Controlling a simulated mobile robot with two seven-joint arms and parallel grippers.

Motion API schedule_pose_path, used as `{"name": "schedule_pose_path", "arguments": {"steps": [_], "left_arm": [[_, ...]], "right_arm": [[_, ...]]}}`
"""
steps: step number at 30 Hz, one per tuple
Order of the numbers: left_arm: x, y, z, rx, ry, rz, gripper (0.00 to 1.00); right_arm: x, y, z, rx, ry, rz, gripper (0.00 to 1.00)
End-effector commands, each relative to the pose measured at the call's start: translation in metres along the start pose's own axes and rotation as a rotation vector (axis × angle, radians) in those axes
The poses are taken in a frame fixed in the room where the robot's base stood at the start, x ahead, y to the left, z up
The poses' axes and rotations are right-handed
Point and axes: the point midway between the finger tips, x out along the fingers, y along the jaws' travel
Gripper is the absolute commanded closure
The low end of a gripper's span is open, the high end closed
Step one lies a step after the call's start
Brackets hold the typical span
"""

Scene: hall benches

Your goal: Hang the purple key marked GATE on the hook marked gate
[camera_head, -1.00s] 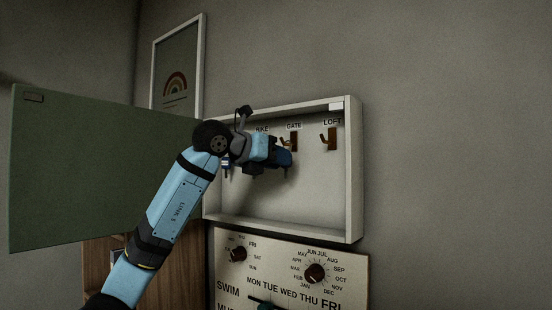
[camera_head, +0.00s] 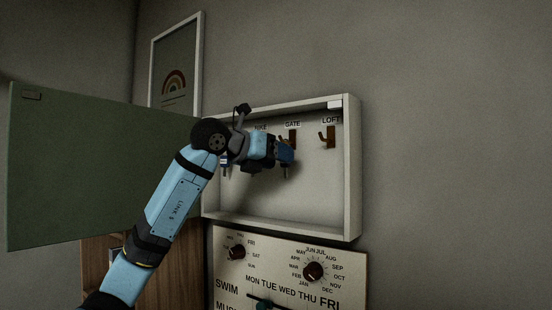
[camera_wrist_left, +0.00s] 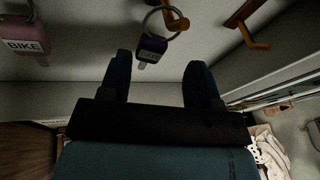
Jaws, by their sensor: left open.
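The purple key (camera_wrist_left: 151,46) hangs by its metal ring from a brown hook (camera_wrist_left: 175,18) in the left wrist view. The ring appears to pass around the hook; the print on the purple tag is too dark to read surely. My left gripper (camera_wrist_left: 160,62) is open, with one finger on each side of the tag. My right gripper is not in view.
The shallow white key cabinet (camera_head: 353,170) has its green door (camera_head: 90,165) swung open to the left. The LOFT hook (camera_head: 327,138) looks bare. A pink BIKE key tag (camera_wrist_left: 25,45) hangs to the left. A dial panel (camera_head: 350,270) is below the cabinet.

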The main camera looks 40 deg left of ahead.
Motion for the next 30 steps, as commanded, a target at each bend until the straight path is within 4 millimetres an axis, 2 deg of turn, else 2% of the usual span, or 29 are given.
{"name": "schedule_pose_path", "arguments": {"steps": [5,12,18,24,30], "left_arm": [[-0.021,0.001,-0.002,0.002,-0.003,0.002,0.43],[-0.076,0.001,-0.002,0.001,-0.005,0.003,0.43],[-0.115,0.001,-0.001,0.002,-0.003,0.002,0.43],[-0.134,0.000,0.000,0.001,-0.001,0.001,0.43],[-0.137,0.000,0.000,0.001,0.000,0.000,0.43]], "right_arm": [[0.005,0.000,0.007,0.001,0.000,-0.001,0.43],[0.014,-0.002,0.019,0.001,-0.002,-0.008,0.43],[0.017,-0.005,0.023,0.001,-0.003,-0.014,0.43],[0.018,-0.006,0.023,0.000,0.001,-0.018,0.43],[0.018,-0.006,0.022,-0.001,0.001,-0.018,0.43]]}}
